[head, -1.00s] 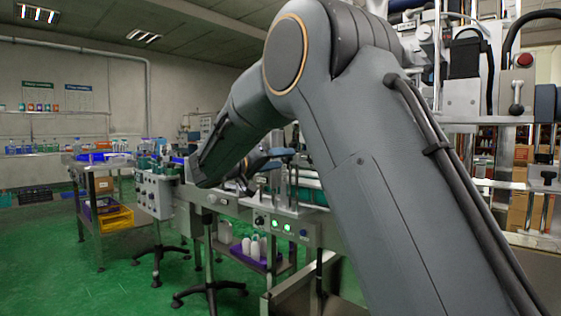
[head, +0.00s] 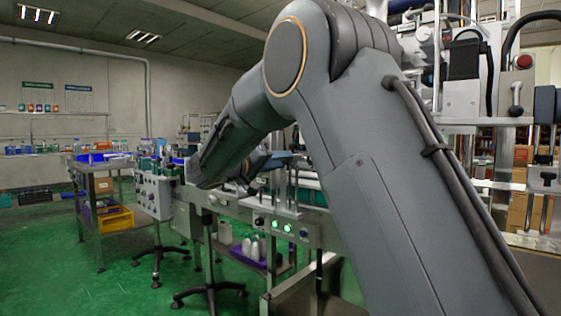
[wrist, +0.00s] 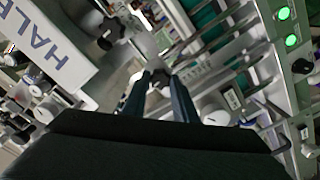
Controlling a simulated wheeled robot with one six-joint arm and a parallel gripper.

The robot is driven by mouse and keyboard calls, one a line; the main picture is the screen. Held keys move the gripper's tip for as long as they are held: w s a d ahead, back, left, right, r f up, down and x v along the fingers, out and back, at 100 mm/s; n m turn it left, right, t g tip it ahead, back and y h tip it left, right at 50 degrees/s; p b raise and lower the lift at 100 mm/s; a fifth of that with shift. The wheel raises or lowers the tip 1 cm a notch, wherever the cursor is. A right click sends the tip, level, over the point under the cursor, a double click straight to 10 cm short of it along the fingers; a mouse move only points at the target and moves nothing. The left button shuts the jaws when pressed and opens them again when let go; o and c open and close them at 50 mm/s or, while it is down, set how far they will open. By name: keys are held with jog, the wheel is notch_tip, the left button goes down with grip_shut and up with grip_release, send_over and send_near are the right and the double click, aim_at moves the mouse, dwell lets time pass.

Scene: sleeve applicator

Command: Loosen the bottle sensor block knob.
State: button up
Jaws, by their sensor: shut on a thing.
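The knob sits at the end of a pale metal bracket (wrist: 146,45), which I take to be the sensor block's mount. The fingertips lie on either side of the knob, and its lower part is partly hidden between them. In the head view, my arm covers the knob and most of the gripper. I cannot tell how tight the knob is.
Another black knob (wrist: 107,40) stands up and left of the gripped one. Metal conveyor rails (wrist: 225,45) and a panel with green lit buttons (wrist: 287,40) lie on the right. A white lettered housing (wrist: 60,40) is on the left. Green floor (head: 110,285) is open at the head view's left.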

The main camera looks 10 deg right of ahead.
jog(key=n+p, duration=1.7)
jog(key=n, duration=0.9)
jog(key=shift+f, duration=0.1)
jog(key=shift+n+p, duration=0.3)
jog(key=shift+n, duration=0.2)
jog(key=o, duration=1)
jog(key=shift+o, duration=0.2)
jog(key=b+v, duration=0.1)
jog(key=v, duration=0.7)
